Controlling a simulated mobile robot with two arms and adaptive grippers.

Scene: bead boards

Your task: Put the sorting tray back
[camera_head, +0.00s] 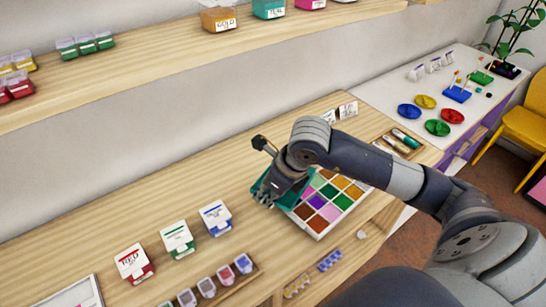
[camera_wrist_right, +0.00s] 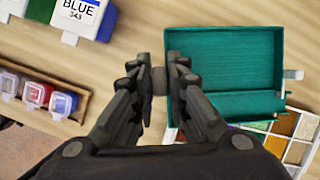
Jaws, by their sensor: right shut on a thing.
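A teal tray (camera_wrist_right: 226,60) with a raised rim and a divider across it fills the upper right of the wrist view. In the head view it is partly hidden under my right gripper (camera_head: 268,193), left of the compartment box. My right gripper also shows in the wrist view (camera_wrist_right: 158,78), its fingers closed on a small grey tab at the tray's left side. The tray looks about level. My left gripper is not in view.
A white compartment box (camera_head: 318,236) with coloured beads sits beside the tray. Red (camera_head: 134,262), green (camera_head: 177,238) and blue (camera_head: 215,217) labelled containers stand to the left. A wooden rack of small jars (camera_head: 207,287) lies in front.

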